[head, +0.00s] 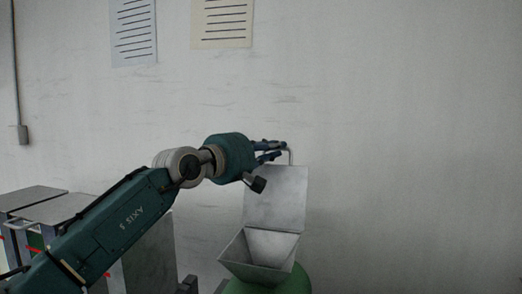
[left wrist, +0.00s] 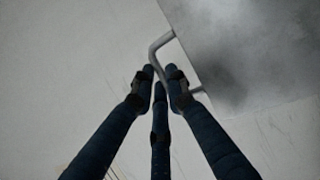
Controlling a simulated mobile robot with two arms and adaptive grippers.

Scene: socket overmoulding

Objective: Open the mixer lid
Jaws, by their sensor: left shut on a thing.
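The mixer (head: 262,284) has a green rounded body with a grey metal hopper (head: 262,251) on top. Its square metal lid (head: 276,199) stands upright, raised behind the hopper, so the hopper mouth is uncovered. My left gripper (head: 283,149) is at the lid's top edge, with its fingers closed around the bent lid handle (head: 291,156). In the left wrist view the fingers (left wrist: 158,78) come together at the handle (left wrist: 161,43), and the lid (left wrist: 245,50) fills the upper right. My right gripper is not in view.
Grey cabinets or boxes (head: 70,209) stand at the lower left, partly behind my left arm. A plain wall with two paper sheets (head: 133,30) is behind. The space right of the mixer looks clear.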

